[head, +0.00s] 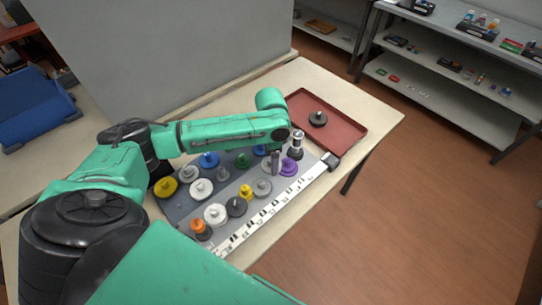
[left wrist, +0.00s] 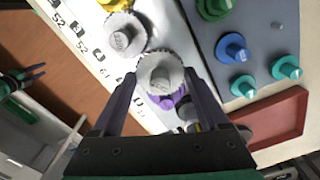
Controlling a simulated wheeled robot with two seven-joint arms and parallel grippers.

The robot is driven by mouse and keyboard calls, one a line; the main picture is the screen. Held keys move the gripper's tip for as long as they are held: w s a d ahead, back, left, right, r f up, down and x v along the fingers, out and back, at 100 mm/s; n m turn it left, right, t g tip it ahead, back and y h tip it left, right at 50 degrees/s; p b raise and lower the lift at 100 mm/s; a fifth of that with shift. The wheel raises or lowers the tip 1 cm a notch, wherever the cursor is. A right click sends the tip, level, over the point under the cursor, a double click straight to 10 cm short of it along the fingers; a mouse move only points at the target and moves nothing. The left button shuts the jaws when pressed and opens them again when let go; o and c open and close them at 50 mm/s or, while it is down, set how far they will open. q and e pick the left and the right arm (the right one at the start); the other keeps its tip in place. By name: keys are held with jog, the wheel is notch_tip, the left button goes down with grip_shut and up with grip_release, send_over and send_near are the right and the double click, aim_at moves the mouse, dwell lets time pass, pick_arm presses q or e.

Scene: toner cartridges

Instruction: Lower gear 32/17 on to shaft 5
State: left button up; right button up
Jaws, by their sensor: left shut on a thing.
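A light grey toothed gear with a round hub (left wrist: 160,74) sits between the fingertips of my left gripper (left wrist: 158,84) in the left wrist view. I take it to be gear 32/17, though its marking is too small to read. My left gripper is shut on its hub. In the head view the left gripper (head: 275,162) points down over the near right part of the grey board (head: 183,209), and the held gear is mostly hidden there. Shaft 5 cannot be made out; the gear and gripper cover the spot below. Whether the gear touches a shaft cannot be told.
A purple gear (head: 289,168) and a black-and-white cylinder (head: 297,146) stand close on the right. A grey gear (head: 262,188) and a yellow gear (head: 246,193) stand on the left. Several other gears fill the board. A red tray (head: 345,128) lies beyond, holding one dark gear (head: 318,119).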

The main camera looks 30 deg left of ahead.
pick_arm(q)
jog(key=shift+f, duration=0.55)
jog(key=shift+p, duration=0.35)
jog(key=shift+f+p, duration=0.3)
jog(key=shift+f, duration=0.05)
dwell(0.7)
jog(key=shift+p, duration=0.5)
dwell(0.5)
jog(key=shift+f+b, duration=0.35)
jog(key=shift+f, duration=0.6)
dwell(0.4)
